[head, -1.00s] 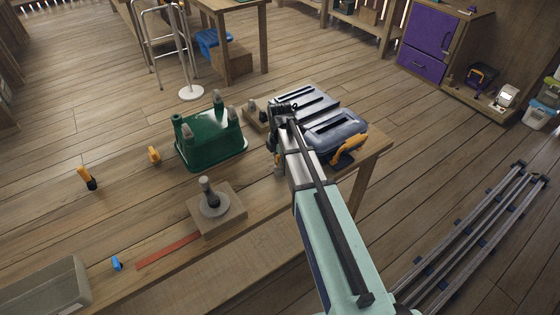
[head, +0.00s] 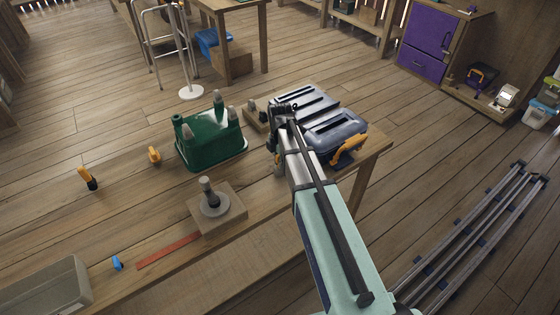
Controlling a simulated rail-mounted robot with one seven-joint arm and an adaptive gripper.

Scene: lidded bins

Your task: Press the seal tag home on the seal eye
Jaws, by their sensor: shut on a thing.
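My gripper (head: 277,158) points down beside the left end of the grey-blue lidded bin (head: 337,131), at the near right of the bench. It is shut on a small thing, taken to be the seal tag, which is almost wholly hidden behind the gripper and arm. The bin has a dark slot in its lid and an orange handle (head: 347,151) at its right front. The seal eye cannot be made out; my arm covers that side of the bin. Whether the tag touches the eye cannot be told.
A green bin (head: 211,140) with upright corner posts stands left of my gripper. A wooden block with a grey knob (head: 215,205) is in front.

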